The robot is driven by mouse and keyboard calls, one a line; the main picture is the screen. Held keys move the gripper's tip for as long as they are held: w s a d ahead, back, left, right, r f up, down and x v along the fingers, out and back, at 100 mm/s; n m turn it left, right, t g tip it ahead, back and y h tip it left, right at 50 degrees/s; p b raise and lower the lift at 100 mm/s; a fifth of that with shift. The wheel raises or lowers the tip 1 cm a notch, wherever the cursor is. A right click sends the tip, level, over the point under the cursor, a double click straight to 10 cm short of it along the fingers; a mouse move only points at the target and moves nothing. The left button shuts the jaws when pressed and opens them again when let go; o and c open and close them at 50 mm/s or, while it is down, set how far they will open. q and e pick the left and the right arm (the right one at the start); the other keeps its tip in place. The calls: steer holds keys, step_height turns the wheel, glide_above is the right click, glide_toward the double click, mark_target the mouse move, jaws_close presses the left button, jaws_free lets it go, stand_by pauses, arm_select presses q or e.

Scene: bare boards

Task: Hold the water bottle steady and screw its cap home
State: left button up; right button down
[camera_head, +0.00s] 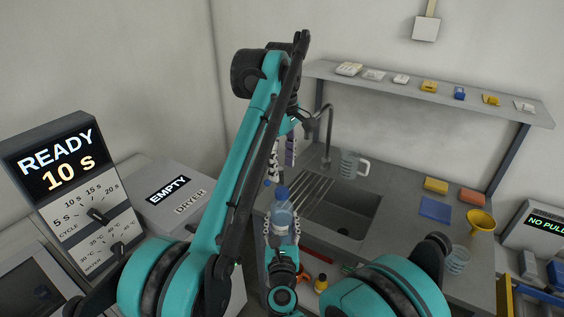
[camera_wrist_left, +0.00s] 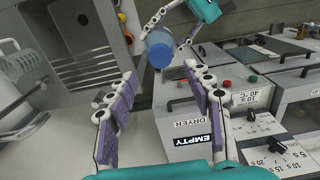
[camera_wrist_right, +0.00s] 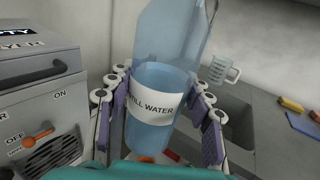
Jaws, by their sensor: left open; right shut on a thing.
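The clear, bluish water bottle (camera_head: 282,218) stands upright in my right gripper (camera_head: 282,232), in front of the sink. In the right wrist view my right gripper (camera_wrist_right: 160,82) is shut on its lower body, around the white "STILL WATER" label (camera_wrist_right: 156,106). A blue cap (camera_head: 282,193) shows at the bottle's top; how tightly it sits I cannot tell. My left gripper (camera_head: 281,171) is open and empty above the bottle, fingers pointing down. In the left wrist view the cap (camera_wrist_left: 160,53) shows beyond and between its purple-padded fingers, apart from them.
Behind the bottle are a sink (camera_head: 345,212) with a tap (camera_head: 328,135) and a clear jug (camera_head: 350,163). A dryer (camera_head: 170,200) stands to the left. Sponges (camera_head: 436,186), a blue cloth (camera_head: 435,208) and a yellow funnel (camera_head: 481,221) lie on the right counter.

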mark_target(282, 190)
arm_select(q)
step_height(282, 190, down, 8)
steer(key=shift+r, duration=0.25)
jaws_close()
stand_by(0.3)
